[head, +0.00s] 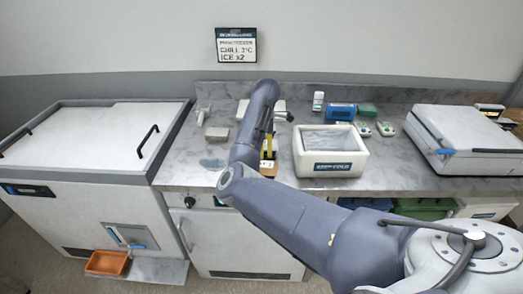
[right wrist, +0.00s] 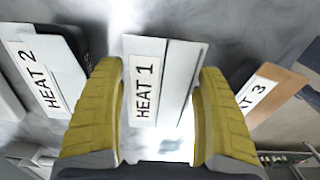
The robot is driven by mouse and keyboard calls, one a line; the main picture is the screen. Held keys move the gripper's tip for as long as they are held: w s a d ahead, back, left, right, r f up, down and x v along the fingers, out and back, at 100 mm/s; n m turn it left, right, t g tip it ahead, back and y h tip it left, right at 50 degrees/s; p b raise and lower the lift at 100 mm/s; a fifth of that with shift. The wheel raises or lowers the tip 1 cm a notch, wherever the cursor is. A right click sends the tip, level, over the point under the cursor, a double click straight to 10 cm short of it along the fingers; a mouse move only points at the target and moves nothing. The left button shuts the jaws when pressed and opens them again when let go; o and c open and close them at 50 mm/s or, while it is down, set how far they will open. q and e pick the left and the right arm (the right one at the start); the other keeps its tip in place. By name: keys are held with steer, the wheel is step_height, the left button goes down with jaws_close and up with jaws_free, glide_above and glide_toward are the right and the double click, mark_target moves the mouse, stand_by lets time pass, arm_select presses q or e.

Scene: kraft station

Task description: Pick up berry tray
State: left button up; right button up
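I cannot pick out a thing clearly marked as the berry tray. My right gripper (right wrist: 160,72) is open in the right wrist view, with its two yellow fingers on either side of a white block labelled HEAT 1 (right wrist: 172,58). Whether the fingers touch it I cannot tell. In the head view my right gripper (head: 268,148) is over the counter, left of a white KEEP COLD box (head: 350,168), mostly hidden by my own arm. An orange tray (head: 107,263) sits low on a ledge at the left. My left gripper is not in view.
The right wrist view shows a block labelled HEAT 2 (right wrist: 45,75) at left and a brown-topped HEAT 3 block (right wrist: 270,92) at right. A lidded chest (head: 90,135) stands left, a white appliance (head: 465,135) right. Small blue and green boxes (head: 340,111) stand at the back.

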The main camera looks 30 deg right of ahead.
steer(key=c, duration=0.8)
steer(key=shift+c, duration=0.4)
steer(key=shift+r, duration=0.1)
